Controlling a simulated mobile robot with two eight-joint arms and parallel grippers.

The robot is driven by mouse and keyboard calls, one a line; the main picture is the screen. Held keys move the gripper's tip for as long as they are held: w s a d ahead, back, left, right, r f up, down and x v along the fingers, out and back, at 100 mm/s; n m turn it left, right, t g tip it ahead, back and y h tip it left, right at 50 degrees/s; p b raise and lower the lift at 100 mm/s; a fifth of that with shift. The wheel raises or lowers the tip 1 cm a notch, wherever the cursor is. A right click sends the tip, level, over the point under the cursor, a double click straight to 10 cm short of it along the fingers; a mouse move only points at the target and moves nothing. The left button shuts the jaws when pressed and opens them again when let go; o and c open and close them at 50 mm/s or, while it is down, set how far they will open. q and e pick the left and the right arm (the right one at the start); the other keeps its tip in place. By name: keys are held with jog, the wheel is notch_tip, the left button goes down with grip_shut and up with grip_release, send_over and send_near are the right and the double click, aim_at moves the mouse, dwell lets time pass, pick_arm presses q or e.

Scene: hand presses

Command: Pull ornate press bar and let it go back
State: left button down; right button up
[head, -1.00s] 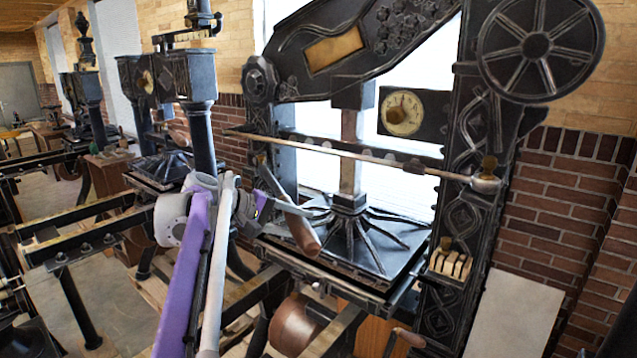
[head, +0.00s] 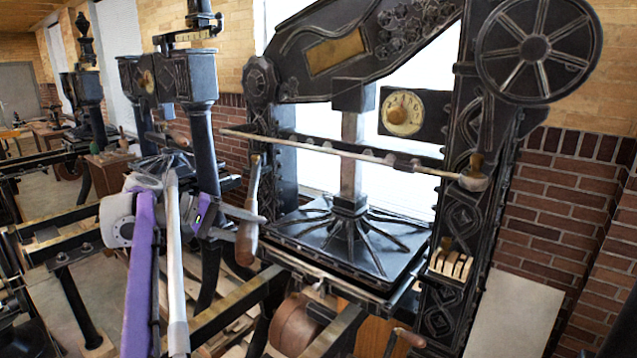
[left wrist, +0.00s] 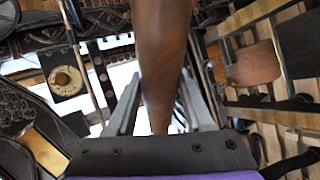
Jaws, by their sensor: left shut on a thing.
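The ornate press (head: 365,235) stands at centre right in the head view, black with relief work, a round dial and a spoked wheel. Its bar ends in a brown wooden handle (head: 247,232) at the press's left side, hanging steeply down. My left gripper (head: 248,218) is shut on this handle, left of the flat plate. In the left wrist view the handle (left wrist: 160,50) runs large between the two grey fingers (left wrist: 160,110). The finger contact is partly hidden behind the handle. My right gripper is not in view.
A long thin rod (head: 340,155) crosses the press front. A second black press (head: 190,110) stands behind my left arm. Rails and a brown drum (head: 295,325) lie below the plate. A brick wall (head: 560,195) closes the right side.

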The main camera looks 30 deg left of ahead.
pick_arm(q)
grip_release()
jog(key=s+a+r, duration=0.2)
jog(key=s+r, duration=0.2)
jog(key=s, duration=0.3)
jog(key=s+d+r, duration=0.2)
jog(key=s+d, duration=0.4)
jog(key=s+d+r, duration=0.2)
jog(key=s+d, duration=0.4)
jog(key=shift+s+r, duration=0.15)
jog(key=shift+r, duration=0.15)
jog(key=w+d+f+m+g, duration=0.1)
jog(key=w+d+f, duration=0.2)
jog(key=d+f, duration=0.15)
jog(key=w+d+f+g, duration=0.2)
jog(key=d+f, duration=0.1)
jog(key=f, duration=0.3)
jog(key=s+d+f+m+y, duration=0.1)
jog(key=d+f+m+y, duration=0.2)
jog(key=f, duration=1.1)
jog(key=s+d+f+m+y, duration=0.1)
jog(key=d+f+m+y, duration=0.3)
jog(key=f, duration=1)
jog(key=d+m, duration=0.2)
jog(key=d, duration=0.1)
jog(key=shift+y, duration=0.3)
